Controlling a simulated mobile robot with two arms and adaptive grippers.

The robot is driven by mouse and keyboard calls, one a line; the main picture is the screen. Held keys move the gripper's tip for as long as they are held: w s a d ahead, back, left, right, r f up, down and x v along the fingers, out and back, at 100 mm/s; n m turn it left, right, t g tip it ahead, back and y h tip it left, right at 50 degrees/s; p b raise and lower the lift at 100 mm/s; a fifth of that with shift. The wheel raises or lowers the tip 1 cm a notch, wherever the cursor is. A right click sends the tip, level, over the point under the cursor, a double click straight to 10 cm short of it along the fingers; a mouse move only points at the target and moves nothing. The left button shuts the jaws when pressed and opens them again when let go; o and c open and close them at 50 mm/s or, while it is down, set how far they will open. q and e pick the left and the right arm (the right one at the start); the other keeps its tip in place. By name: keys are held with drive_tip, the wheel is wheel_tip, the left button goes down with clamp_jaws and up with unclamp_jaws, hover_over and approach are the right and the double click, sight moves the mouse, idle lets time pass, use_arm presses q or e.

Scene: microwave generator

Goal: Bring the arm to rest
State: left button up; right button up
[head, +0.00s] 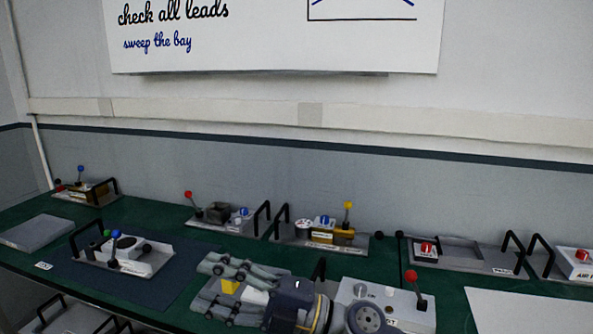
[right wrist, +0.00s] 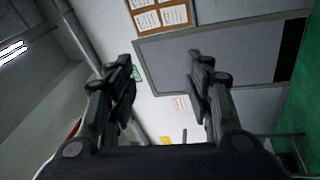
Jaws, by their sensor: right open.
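My right gripper (head: 210,285) is at the bottom middle of the head view, over the green bench, with its fingers pointing left. Its two fingers are spread apart. In the right wrist view the open fingers (right wrist: 160,65) have nothing between them, only the room's wall beyond. A module with a yellow part (head: 229,286) shows between the fingers in the head view; the arm hides much of it, and I cannot tell how far below the gripper it is. My left gripper is in neither view.
A module with a red-knobbed lever (head: 411,275) is close right of my wrist. A tray with a white part (head: 124,243) stands to the left. Several lever modules line the back of the green bench (head: 150,212). A pale flat panel (head: 530,310) lies at right.

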drive_tip(key=w+d+f+m+t+h, duration=0.1)
drive_tip(key=w+d+m+t+h, duration=0.25)
drive_tip(key=d+m+t, duration=0.4)
drive_tip(key=w+d+m+t+h, duration=0.3)
drive_tip(key=d+m+t+h, duration=0.1)
drive_tip(key=m+t, duration=0.5)
drive_tip(key=s+d+f+m+g+h, duration=0.3)
drive_tip(key=d+f+m+h, duration=0.3)
drive_tip(key=d+f, duration=0.3)
drive_tip(key=s+d+f+m+g+h, duration=0.25)
drive_tip(key=d+f+m+h, duration=0.4)
drive_tip(key=f, duration=0.55)
drive_tip(key=s+d+f+g, duration=0.25)
drive_tip(key=s+f, duration=0.25)
drive_tip(key=s, duration=0.3)
drive_tip(key=s+d+f+m+g, duration=0.1)
drive_tip(key=s+d+f+g, duration=0.1)
drive_tip(key=s+f+g, duration=0.45)
drive_tip(key=s+d+f+g, duration=0.1)
drive_tip(key=s+d+f, duration=0.15)
drive_tip(key=s, duration=0.65)
wheel_tip(320, 180, down, 25)
drive_tip(key=s+g, duration=0.1)
drive_tip(key=g, duration=0.1)
drive_tip(key=s+d+f, duration=0.2)
drive_tip(key=s+f, duration=1.5)
drive_tip(key=shift+s+g, duration=0.25)
drive_tip(key=shift+g, duration=0.15)
